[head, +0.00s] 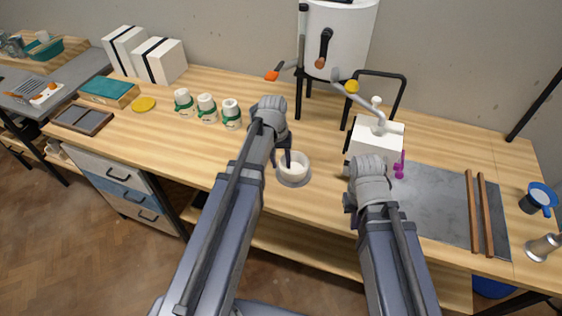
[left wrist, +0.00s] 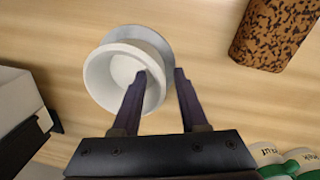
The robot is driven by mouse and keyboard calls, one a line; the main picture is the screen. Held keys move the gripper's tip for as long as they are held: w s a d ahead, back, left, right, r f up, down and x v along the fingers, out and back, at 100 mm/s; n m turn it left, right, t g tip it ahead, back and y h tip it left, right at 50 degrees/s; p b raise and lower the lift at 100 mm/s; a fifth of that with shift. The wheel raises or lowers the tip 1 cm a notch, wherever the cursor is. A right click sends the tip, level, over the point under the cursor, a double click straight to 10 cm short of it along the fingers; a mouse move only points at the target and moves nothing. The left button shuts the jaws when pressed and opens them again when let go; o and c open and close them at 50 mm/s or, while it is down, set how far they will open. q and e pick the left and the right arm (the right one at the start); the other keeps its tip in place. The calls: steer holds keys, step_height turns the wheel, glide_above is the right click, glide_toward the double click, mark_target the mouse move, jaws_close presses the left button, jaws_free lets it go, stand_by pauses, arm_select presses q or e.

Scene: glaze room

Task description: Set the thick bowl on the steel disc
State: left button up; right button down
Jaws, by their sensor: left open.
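The thick bowl (head: 293,172), white and round, stands upright near the front middle of the table. The grey steel disc (head: 292,184) shows at its base, and the bowl appears to rest on it. In the left wrist view, the bowl (left wrist: 98,84) covers most of the disc (left wrist: 160,42), whose edge shows at the upper right. My left gripper (head: 287,158) is open at the bowl. In the wrist view its fingers (left wrist: 162,72) straddle the bowl's wall, one over the inside, one outside. Contact cannot be told. My right gripper is hidden behind its own arm.
Several white jars with green bands (head: 207,108) stand left of my left arm. A brown speckled block (left wrist: 275,28) lies near the bowl. A white machine (head: 376,140) and a grey slab (head: 435,195) with wooden strips (head: 480,213) are to the right.

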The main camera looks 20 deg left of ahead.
arm_select(q)
step_height(320, 180, up, 12)
steer(key=a+p, duration=0.1)
steer(key=p, duration=1.1)
steer(key=s+d+m+y, duration=0.2)
steer(key=s+d+m, duration=0.4)
steer(key=s+d, duration=0.8)
steer(key=shift+s+d+r, duration=0.15)
steer(key=shift+s+d, duration=0.05)
steer(key=shift+d, duration=0.25)
arm_select(e)
step_height(320, 180, up, 12)
steer(key=shift+r, duration=0.1)
